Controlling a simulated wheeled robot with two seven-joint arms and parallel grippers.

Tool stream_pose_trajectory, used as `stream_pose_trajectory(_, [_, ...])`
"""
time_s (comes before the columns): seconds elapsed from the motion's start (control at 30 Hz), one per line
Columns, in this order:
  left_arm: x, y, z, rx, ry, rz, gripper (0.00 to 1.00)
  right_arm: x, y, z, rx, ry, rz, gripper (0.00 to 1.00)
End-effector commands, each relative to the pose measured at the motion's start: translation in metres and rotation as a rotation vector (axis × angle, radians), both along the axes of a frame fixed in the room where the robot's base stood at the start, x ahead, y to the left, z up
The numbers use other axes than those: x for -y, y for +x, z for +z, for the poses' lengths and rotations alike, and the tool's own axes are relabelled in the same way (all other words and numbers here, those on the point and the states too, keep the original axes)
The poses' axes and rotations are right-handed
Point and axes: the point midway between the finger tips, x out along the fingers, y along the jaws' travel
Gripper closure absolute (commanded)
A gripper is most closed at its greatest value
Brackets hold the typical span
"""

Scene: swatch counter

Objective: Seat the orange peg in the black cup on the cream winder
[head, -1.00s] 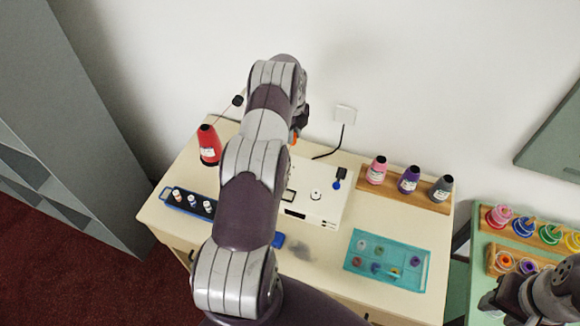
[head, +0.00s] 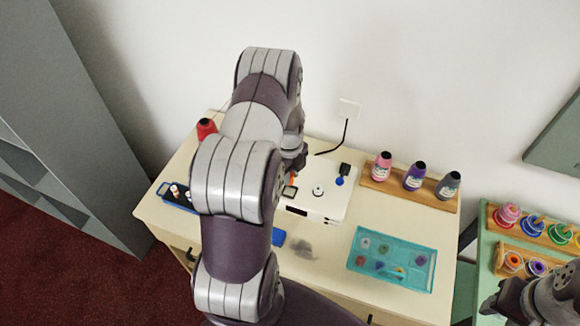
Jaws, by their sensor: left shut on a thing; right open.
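The cream winder (head: 322,204) sits on the table, its left part hidden behind my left arm. A small round spindle (head: 318,190) stands on its top, and a small black piece (head: 345,168) is at its back right beside a blue knob (head: 339,181). I cannot tell the black cup for certain. My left gripper (head: 293,169) is shut on the orange peg (head: 292,179), over the left part of the winder; the arm partly hides it. I cannot tell whether the peg touches anything. My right gripper (head: 492,303) is open at the lower right, away from the winder.
A red cone (head: 206,129) and a blue tray (head: 177,203) are at the left, partly behind my arm. Thread cones stand on a wooden rack (head: 405,188) at the right. A teal tray (head: 390,279) lies in front. A green spool stand (head: 489,250) is farther right.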

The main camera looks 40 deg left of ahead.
Motion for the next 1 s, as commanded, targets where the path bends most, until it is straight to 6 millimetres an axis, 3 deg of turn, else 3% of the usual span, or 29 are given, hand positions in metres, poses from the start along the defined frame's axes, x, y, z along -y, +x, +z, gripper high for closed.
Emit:
stream_pose_trajectory(0.7, [0.000, 0.000, -0.047, 0.000, 0.000, 0.000, 1.00, 0.000, 0.000, -0.037, 0.000, 0.000, 0.000, 0.57])
stream_pose_trajectory(1.0, [0.000, 0.000, -0.051, 0.000, 0.000, 0.000, 1.00, 0.000, 0.000, -0.039, 0.000, 0.000, 0.000, 0.57])
